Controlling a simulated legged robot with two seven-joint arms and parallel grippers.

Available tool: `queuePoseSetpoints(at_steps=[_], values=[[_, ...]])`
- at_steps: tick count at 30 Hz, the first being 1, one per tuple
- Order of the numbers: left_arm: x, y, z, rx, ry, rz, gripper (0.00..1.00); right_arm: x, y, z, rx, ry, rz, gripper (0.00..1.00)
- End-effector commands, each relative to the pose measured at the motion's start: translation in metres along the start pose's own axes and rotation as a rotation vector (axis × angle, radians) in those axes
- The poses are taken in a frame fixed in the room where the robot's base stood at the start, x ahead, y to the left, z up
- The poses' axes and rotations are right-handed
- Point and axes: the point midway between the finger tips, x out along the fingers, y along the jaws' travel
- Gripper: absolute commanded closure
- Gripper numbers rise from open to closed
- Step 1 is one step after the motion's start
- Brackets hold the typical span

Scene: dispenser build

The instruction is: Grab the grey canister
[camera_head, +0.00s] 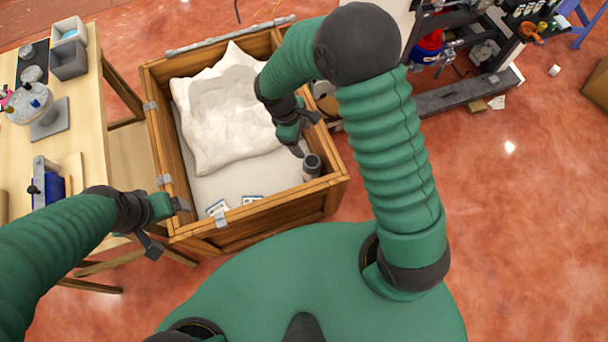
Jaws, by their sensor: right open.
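The grey canister (312,166) stands in the near right corner of the wooden crate (285,214), with its dark top facing up. My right gripper (304,136) is inside the crate's right side, just beyond the canister. Its fingers are open and spread apart, with nothing between them. The nearer fingertip is close to the canister's top; I cannot tell if it touches. My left gripper (168,227) is open and empty outside the crate's near left corner.
A white cushion-like bag (222,118) fills the far part of the crate. Small white packets (217,208) lie along its near wall. A wooden table (88,125) with bins and devices stands at left. A dark metal machine frame (462,97) stands at upper right.

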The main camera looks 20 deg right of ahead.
Motion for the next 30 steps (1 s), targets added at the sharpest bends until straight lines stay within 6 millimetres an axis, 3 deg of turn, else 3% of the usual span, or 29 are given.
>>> queuePoseSetpoints(at_steps=[1,4,8,11,19,30], values=[[0.039,0.0,0.009,0.0,0.001,0.0,0.14,0.059,0.002,-0.023,-0.108,-0.046,0.002,0.28],[0.058,0.0,0.013,0.0,0.002,0.0,0.14,0.107,0.01,-0.045,-0.282,-0.119,0.018,0.28],[0.066,0.0,0.014,0.0,0.002,0.0,0.14,0.133,0.016,-0.054,-0.377,-0.163,0.029,0.28],[0.069,0.0,0.015,0.0,0.003,0.0,0.14,0.15,0.017,-0.051,-0.387,-0.17,0.03,0.28],[0.088,0.0,0.02,0.0,0.003,0.0,0.14,0.22,0.021,-0.041,-0.385,-0.168,0.027,0.28],[0.107,0.0,0.024,0.0,0.002,0.0,0.14,0.268,0.024,-0.039,-0.382,-0.165,0.028,0.28]])
